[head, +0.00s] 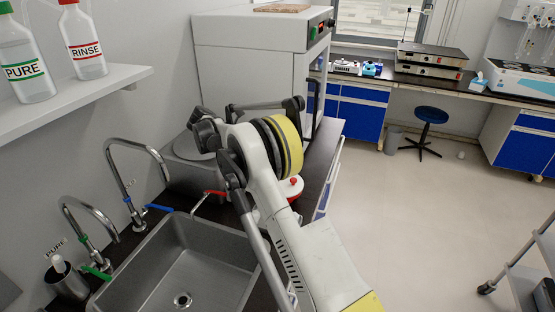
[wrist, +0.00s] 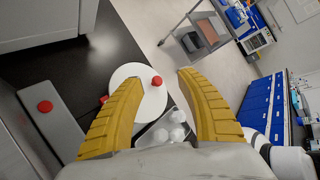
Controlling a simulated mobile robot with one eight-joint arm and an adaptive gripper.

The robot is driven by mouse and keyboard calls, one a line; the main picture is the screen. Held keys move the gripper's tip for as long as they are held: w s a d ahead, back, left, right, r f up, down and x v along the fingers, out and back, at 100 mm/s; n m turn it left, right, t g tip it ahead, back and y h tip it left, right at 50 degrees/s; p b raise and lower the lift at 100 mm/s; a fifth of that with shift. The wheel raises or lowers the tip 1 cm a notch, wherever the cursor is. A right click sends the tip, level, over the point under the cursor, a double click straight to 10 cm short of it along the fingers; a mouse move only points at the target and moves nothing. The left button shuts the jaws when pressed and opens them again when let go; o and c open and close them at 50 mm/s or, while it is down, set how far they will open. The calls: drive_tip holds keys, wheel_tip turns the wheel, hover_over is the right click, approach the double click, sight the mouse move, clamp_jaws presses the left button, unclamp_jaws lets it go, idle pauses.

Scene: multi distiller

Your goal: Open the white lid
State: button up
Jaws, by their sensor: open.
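The white lid (wrist: 150,102) is a round disc with a small red knob (wrist: 157,81) on top, seen from above in the wrist view. My gripper (wrist: 160,80) is open, with its two yellow fingers spread. The left finger overlaps the lid in the picture and the right finger is beyond its right edge. The knob appears between the fingertips; I cannot tell the height gap.
A sink (head: 190,265) with two taps lies at the front left. A large grey-white cabinet unit (head: 250,60) stands behind the lid. A grey panel with a red button (wrist: 45,106) and several white rounded pieces (wrist: 172,130) are near the lid. Open floor (head: 400,220) lies right.

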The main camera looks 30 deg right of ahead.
drive_tip(key=v, duration=0.9)
drive_tip(key=shift+a, duration=0.2)
drive_tip(key=shift+w+r, duration=0.15)
drive_tip(key=shift+r, duration=0.1)
